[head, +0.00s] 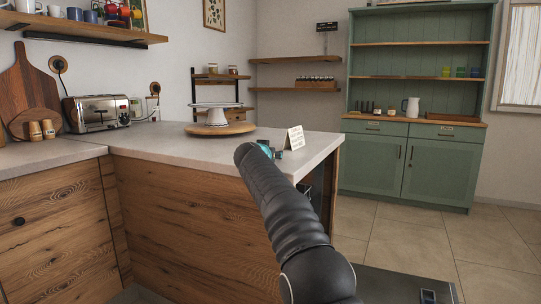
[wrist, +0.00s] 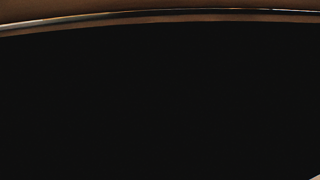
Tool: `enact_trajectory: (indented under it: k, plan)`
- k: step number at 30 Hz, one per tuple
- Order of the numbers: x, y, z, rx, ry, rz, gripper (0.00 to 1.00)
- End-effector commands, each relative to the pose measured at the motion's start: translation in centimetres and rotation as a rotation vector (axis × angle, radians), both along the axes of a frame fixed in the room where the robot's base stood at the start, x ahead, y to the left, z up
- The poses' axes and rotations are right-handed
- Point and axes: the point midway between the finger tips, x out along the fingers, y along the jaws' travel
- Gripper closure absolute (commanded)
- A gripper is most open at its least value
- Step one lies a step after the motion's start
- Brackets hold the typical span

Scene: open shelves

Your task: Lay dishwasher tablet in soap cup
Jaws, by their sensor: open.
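I see no dishwasher tablet and no soap cup in either view. In the head view my dark arm reaches forward over the counter's right end and hides what lies behind it. A small teal part shows at its far end, and I cannot make out any fingers there. The wrist view is almost all black, with a thin curved brown and metallic edge along the top. No fingertips show in it.
A green cabinet (head: 374,168) stands behind, with a white jug (head: 411,106). Tiled floor (head: 400,235) is clear at right.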

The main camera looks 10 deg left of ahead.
Motion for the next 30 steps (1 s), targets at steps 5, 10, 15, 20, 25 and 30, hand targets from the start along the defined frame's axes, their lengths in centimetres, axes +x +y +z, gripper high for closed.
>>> enact_trajectory:
  k: [5,10,15,20,25,30]
  plan:
    - [-0.2,0.1,0.0,0.0,0.0,0.001,0.47]
    - [-1.4,0.3,0.3,0.0,0.0,0.002,0.47]
    - [-3.7,0.8,1.1,0.0,0.0,0.003,0.47]
    - [-6.3,1.4,1.6,0.0,0.001,0.002,0.47]
    - [-9.2,1.9,2.3,0.001,0.0,0.003,0.47]
    - [-11.6,2.3,2.8,0.0,0.0,0.002,0.47]
